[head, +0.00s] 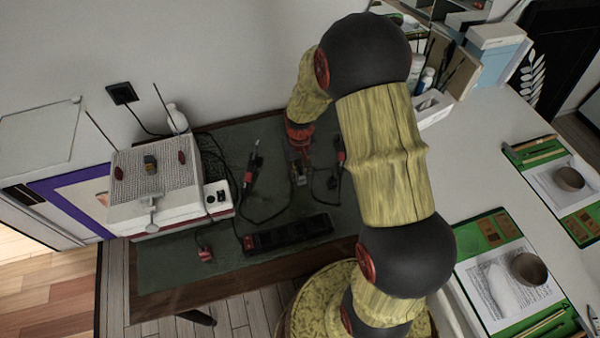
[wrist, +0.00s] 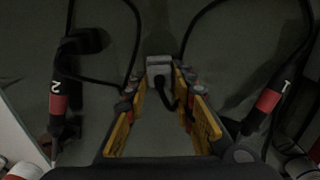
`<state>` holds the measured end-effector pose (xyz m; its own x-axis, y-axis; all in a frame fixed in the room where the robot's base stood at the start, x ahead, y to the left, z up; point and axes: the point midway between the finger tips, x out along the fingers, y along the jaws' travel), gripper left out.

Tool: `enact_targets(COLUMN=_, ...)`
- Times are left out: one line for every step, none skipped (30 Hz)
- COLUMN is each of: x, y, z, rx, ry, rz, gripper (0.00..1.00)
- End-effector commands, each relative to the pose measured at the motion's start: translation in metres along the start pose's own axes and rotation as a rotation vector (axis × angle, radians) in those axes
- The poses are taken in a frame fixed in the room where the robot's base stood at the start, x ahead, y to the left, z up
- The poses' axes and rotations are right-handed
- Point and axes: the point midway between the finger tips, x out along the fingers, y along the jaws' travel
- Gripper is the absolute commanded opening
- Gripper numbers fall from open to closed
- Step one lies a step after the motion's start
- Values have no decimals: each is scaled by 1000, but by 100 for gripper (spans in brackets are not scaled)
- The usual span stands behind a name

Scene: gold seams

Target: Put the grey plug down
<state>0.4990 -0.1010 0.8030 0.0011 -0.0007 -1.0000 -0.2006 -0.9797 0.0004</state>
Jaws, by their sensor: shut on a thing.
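The grey plug (wrist: 159,66) sits between the tips of my gripper (wrist: 160,84) in the wrist view, with a dark cable running from it. The yellow-padded fingers are shut on it. In the head view my gripper (head: 300,172) points down over the dark green mat, and the small grey plug (head: 300,181) shows at its tips. I cannot tell whether the plug touches the mat.
The dark mat (head: 165,262) covers the bench. Black-and-red tools lie on either side, marked 2 (wrist: 58,102) and 1 (wrist: 268,100), with loose cables. A black power strip (head: 290,235) lies in front. A white-and-red unit (head: 160,190) stands left.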

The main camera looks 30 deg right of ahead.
Motion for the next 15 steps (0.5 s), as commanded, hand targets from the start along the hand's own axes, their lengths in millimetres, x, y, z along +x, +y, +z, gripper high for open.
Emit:
enact_targets(x=1, y=0, z=0, rx=0, ry=-1, rz=0, gripper=0)
enact_targets(x=2, y=0, z=0, rx=0, ry=-1, rz=0, gripper=0)
enact_targets(x=3, y=0, z=0, rx=0, ry=-1, rz=0, gripper=0)
enact_targets(x=4, y=0, z=0, rx=0, ry=-1, rz=0, gripper=0)
enact_targets(x=5, y=0, z=0, rx=0, ry=-1, rz=0, gripper=0)
enact_targets(x=6, y=0, z=0, rx=0, ry=-1, rz=0, gripper=0)
enact_targets(x=7, y=0, z=0, rx=0, ry=-1, rz=0, gripper=0)
enact_targets(x=8, y=0, z=0, rx=0, ry=-1, rz=0, gripper=0)
enact_targets(x=9, y=0, z=0, rx=0, ry=-2, rz=0, gripper=0)
enact_targets(x=9, y=0, z=0, rx=0, ry=-2, rz=0, gripper=0)
enact_targets(x=10, y=0, z=1, rx=0, ry=-2, rz=0, gripper=0)
enact_targets(x=11, y=0, z=1, rx=0, ry=-2, rz=0, gripper=0)
enact_targets(x=12, y=0, z=1, rx=0, ry=-2, rz=0, gripper=0)
enact_targets(x=13, y=0, z=1, rx=0, ry=-2, rz=0, gripper=0)
enact_targets(x=13, y=0, z=0, rx=0, ry=-2, rz=0, gripper=0)
